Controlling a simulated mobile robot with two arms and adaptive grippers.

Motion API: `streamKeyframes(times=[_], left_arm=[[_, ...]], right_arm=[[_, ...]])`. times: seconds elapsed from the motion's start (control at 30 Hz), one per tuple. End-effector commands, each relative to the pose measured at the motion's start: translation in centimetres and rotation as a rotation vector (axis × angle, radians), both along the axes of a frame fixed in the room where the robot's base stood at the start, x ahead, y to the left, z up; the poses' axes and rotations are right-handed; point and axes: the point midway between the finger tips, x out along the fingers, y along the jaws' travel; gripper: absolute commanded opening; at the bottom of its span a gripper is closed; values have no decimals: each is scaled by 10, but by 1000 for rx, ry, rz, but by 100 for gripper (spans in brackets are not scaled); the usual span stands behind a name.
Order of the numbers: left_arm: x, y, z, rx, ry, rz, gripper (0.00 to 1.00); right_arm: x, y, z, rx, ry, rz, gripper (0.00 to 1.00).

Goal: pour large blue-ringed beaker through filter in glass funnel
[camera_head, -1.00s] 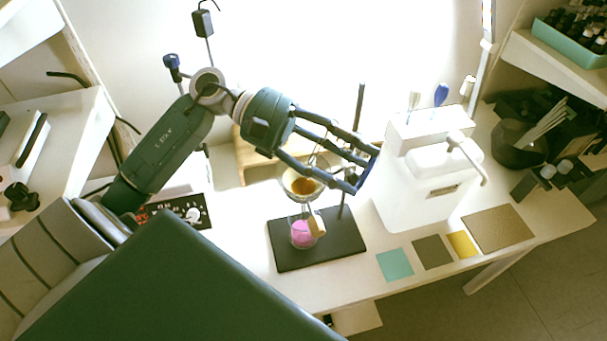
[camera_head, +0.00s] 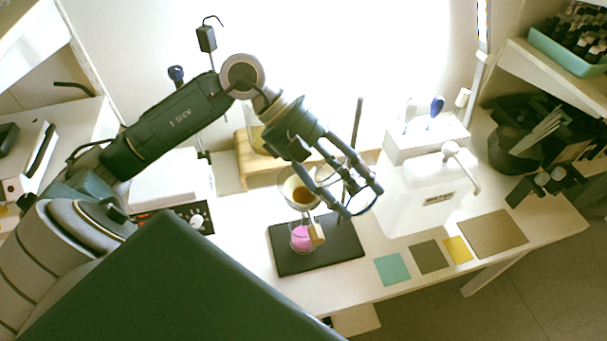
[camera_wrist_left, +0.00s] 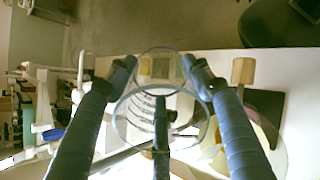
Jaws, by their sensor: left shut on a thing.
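My left gripper (camera_head: 362,200) is shut on a clear glass beaker (camera_wrist_left: 160,120), whose blue-tinted rim and dark scale marks show between the fingers in the left wrist view. In the head view the beaker is mostly hidden by the fingers, just right of the glass funnel. The glass funnel (camera_head: 286,184) holds a pale filter (camera_head: 292,186) with brown-orange contents. Beneath it a glass vessel (camera_head: 300,238) with pink liquid stands on a black stand base (camera_head: 345,246). I cannot tell whether liquid is flowing. My right gripper is out of view.
A dark rod (camera_head: 357,125) rises behind the gripper. A white dispenser (camera_head: 415,205) stands close on the right. A wooden rack (camera_head: 244,165) and a hotplate (camera_head: 172,190) are to the left. Flat colored squares, including a teal one (camera_head: 392,269), lie at the front right.

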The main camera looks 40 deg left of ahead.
Motion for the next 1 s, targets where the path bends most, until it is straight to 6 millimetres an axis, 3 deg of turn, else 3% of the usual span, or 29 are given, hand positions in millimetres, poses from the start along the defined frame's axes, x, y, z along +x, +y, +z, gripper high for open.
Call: streamKeyframes(times=[0.13,0.37,0.6,1.0], left_arm=[[1,-5,1,86,6,-5,19],[3,-15,-17,302,40,-6,19],[3,-20,-38,475,73,-3,19],[4,-24,-44,530,85,-5,19]], right_arm=[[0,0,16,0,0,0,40],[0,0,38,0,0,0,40],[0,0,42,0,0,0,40],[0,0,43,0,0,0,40]])
